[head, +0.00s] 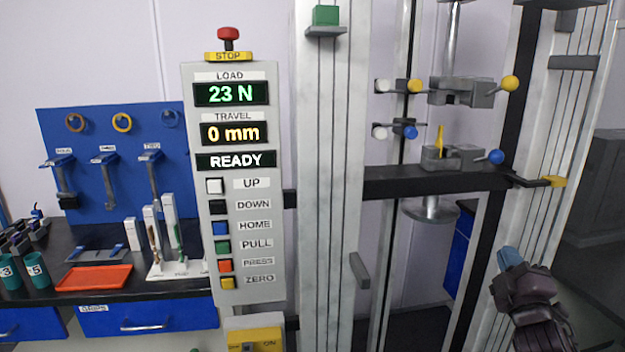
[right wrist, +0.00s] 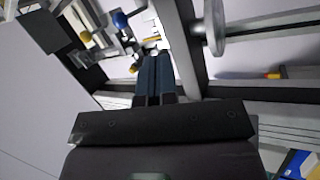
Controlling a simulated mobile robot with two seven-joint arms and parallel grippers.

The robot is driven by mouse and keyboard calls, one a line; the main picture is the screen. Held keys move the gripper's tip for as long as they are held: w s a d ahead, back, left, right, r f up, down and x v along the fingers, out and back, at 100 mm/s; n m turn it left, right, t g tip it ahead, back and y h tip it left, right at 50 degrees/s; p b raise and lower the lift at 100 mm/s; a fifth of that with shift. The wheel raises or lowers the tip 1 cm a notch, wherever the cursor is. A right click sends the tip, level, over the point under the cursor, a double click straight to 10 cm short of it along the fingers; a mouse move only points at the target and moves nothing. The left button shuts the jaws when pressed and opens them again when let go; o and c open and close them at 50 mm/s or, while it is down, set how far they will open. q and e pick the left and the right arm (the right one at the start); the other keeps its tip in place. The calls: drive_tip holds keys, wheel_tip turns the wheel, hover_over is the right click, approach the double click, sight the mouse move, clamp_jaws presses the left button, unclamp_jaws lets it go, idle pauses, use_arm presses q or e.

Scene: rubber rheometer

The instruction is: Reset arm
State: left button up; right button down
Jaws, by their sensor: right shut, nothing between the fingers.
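My right gripper (head: 509,256) is at the lower right of the head view, in front of the machine's right column and below its crosshead. Its blue-grey fingers are together and empty. The right wrist view shows the same fingers (right wrist: 153,78) side by side, pointing toward the machine, with nothing between them. My left gripper is not in the head view. The testing machine has an upper clamp (head: 462,92) with a yellow knob and a lower clamp (head: 450,157) with a blue knob. A small yellow piece (head: 440,138) stands upright in the lower clamp.
The control panel (head: 232,185) reads 23 N, 0 mm and READY, with a red stop button (head: 229,37) on top. A bench at left holds an orange tray (head: 94,277), teal cups (head: 38,273) and a white rack (head: 178,269). A black crosshead (head: 385,184) spans the columns.

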drive_tip(key=s+a+f+m+g+y, duration=0.1)
drive_tip(key=s+a+f+m+g, duration=0.15)
drive_tip(key=f, duration=0.55)
drive_tip(key=s+a+f+m+g+y, duration=0.1)
drive_tip(key=s+a+f+m+g, duration=0.1)
drive_tip(key=s+a+f+m, duration=0.35)
drive_tip(key=s+a+f+m+g+y, duration=0.1)
drive_tip(key=s+f+m+g+y, duration=0.1)
drive_tip(key=f, duration=0.7)
drive_tip(key=s+a+f+g, duration=0.2)
drive_tip(key=s+f, duration=0.4)
drive_tip(key=s, duration=0.2)
drive_tip(key=s+a+f+m+g, duration=0.1)
drive_tip(key=s+a+f+g, duration=0.1)
drive_tip(key=s+f, duration=0.4)
drive_tip(key=shift+s+a+f, duration=0.2)
drive_tip(key=shift+s+a, duration=0.45)
drive_tip(key=shift+s, duration=0.5)
